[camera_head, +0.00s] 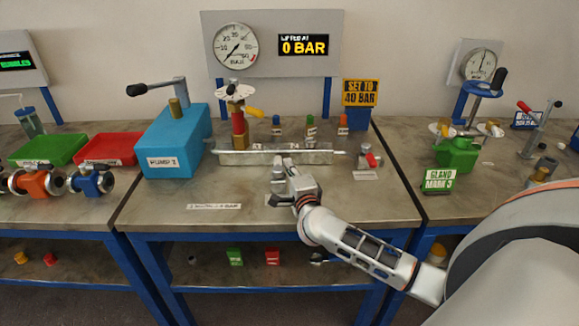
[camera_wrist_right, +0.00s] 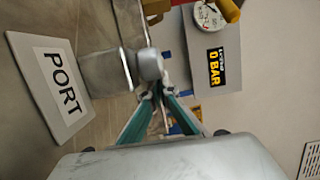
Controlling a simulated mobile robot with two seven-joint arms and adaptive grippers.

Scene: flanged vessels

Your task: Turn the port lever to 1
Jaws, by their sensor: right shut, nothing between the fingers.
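The port fitting is a grey metal block (camera_wrist_right: 105,70) with a round grey stub, beside a white plate lettered PORT (camera_wrist_right: 62,88) in the wrist view. In the head view the fitting (camera_head: 278,172) stands on the middle bench, in front of the long metal trough. I cannot clearly make out its lever or any position marks; my fingers cover part of that spot. My right gripper (camera_wrist_right: 160,92) is shut and empty, its fingertips close to the stub; I cannot tell whether they touch. In the head view the right gripper (camera_head: 287,178) is beside the fitting. My left gripper is not in view.
Behind stand the metal trough (camera_head: 270,157), a red column with a yellow handle (camera_head: 255,112), and a gauge board reading 0 BAR (camera_head: 304,47). The bench front is mostly clear.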

